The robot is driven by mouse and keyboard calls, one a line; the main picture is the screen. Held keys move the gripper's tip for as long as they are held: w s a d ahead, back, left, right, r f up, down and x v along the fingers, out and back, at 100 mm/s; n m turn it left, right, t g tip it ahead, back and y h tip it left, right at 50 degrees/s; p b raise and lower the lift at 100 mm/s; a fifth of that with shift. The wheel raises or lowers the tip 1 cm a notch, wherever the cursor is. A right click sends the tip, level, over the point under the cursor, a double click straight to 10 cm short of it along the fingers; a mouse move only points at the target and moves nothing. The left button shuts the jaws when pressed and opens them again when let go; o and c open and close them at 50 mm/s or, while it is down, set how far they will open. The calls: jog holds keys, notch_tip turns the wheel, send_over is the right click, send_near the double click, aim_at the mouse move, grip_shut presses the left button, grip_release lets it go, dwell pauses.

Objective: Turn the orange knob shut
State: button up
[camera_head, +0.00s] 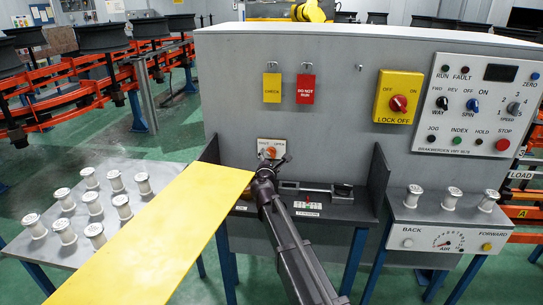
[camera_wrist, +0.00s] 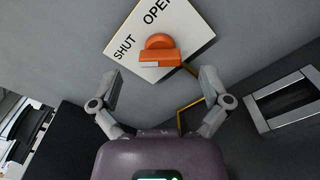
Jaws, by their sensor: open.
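The orange knob (camera_head: 271,151) sits on a small white plate on the grey machine panel. In the wrist view the knob (camera_wrist: 158,50) is at the upper middle, with a bar-shaped grip. The plate (camera_wrist: 190,30) looks tilted there and reads SHUT on the left of the knob and OPEN at its upper right. My gripper (camera_head: 272,161) is just in front of the knob. In the wrist view my gripper (camera_wrist: 159,80) is open, one finger on each side below the knob, apart from it and empty. Which label the knob points to is unclear.
A yellow flat strip (camera_head: 160,240) runs from lower left to my gripper. A shelf (camera_head: 350,208) with a silver handle-like part (camera_wrist: 284,100) lies right of the knob. Dark side walls (camera_head: 378,178) flank the recess. White spools stand on the left table (camera_head: 75,255) and right ledge.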

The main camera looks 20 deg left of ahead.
jog(key=v, duration=0.8)
jog(key=shift+s, duration=0.15)
jog(key=shift+d, duration=0.1)
